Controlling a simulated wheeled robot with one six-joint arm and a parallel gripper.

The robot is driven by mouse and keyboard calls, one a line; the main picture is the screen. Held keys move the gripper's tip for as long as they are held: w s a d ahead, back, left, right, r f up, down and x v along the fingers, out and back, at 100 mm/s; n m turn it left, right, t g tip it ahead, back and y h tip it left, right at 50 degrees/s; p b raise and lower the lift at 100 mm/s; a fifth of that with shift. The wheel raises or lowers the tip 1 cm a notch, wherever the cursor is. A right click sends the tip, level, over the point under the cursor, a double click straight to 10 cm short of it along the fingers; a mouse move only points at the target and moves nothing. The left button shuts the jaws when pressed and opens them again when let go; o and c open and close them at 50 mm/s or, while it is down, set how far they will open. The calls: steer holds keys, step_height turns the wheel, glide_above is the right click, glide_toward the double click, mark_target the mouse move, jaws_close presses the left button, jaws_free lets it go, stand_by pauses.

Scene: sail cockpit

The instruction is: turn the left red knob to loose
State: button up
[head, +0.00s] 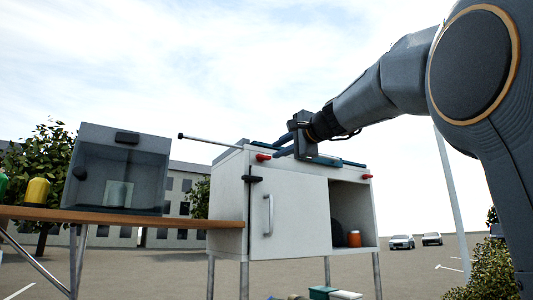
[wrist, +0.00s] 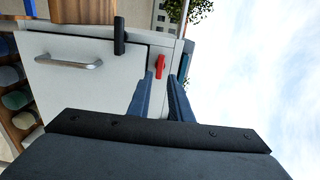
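The left red knob (head: 262,157) sits near the top front edge of the white cabinet (head: 227,200), above its door. In the wrist view the red knob (wrist: 160,67) shows as a small elongated handle just beyond my fingertips. My gripper (head: 275,149) reaches in from the right over the cabinet top. In the wrist view my gripper (wrist: 161,77) is open, with one blue finger on each side of the knob's line. I cannot tell whether a finger touches the knob. A second red knob (head: 367,176) is at the cabinet's right end.
A black latch (head: 252,178) sticks out below the left knob; it also shows in the wrist view (wrist: 120,36). The door has a metal handle (head: 268,214). A thin rod (head: 212,141) juts left. A wooden table (head: 120,217) with a grey box (head: 118,168) stands left.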

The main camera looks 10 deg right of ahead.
mark_target(265, 156)
steer(key=p+x, duration=0.3)
steer(key=x, duration=0.3)
steer(key=shift+w+r, duration=0.1)
steer(key=shift+w, duration=0.15)
steer(key=shift+w+a+p, duration=0.15)
steer(key=shift+w+p, duration=0.25)
steer(key=shift+w, duration=0.1)
jaws_close()
